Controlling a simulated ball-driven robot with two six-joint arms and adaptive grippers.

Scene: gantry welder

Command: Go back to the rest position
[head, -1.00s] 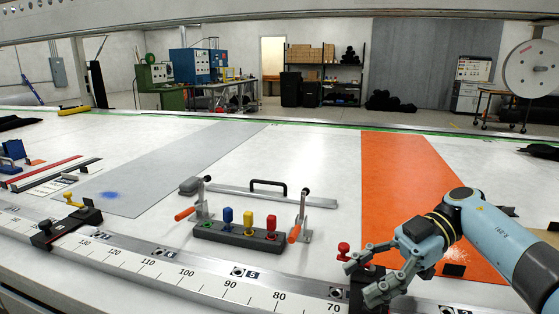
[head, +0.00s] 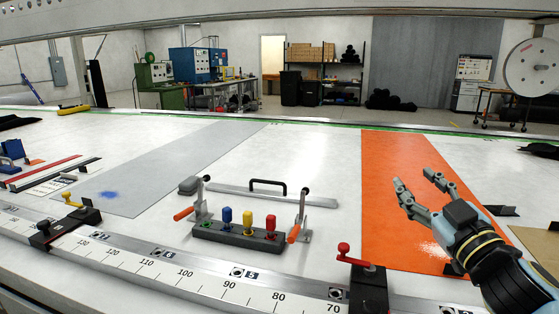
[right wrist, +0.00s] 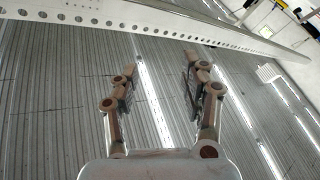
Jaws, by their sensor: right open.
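My right gripper (head: 416,183) is open and empty, raised above the orange strip (head: 388,150) at the right of the table in the head view. In the right wrist view its two fingers (right wrist: 155,72) stand apart with nothing between them, pointing toward the ceiling and a perforated beam. The red-knobbed stop (head: 368,285) on the ruler rail (head: 205,283) stands to the left of my right arm, apart from the gripper. My left gripper does not show.
A block with coloured knobs (head: 238,236) sits between two red-handled toggle clamps (head: 300,220). Behind it lies a bar with a black handle (head: 268,185). A yellow-knobbed stop (head: 75,222) is on the rail at left. The grey strip (head: 170,165) is mostly clear.

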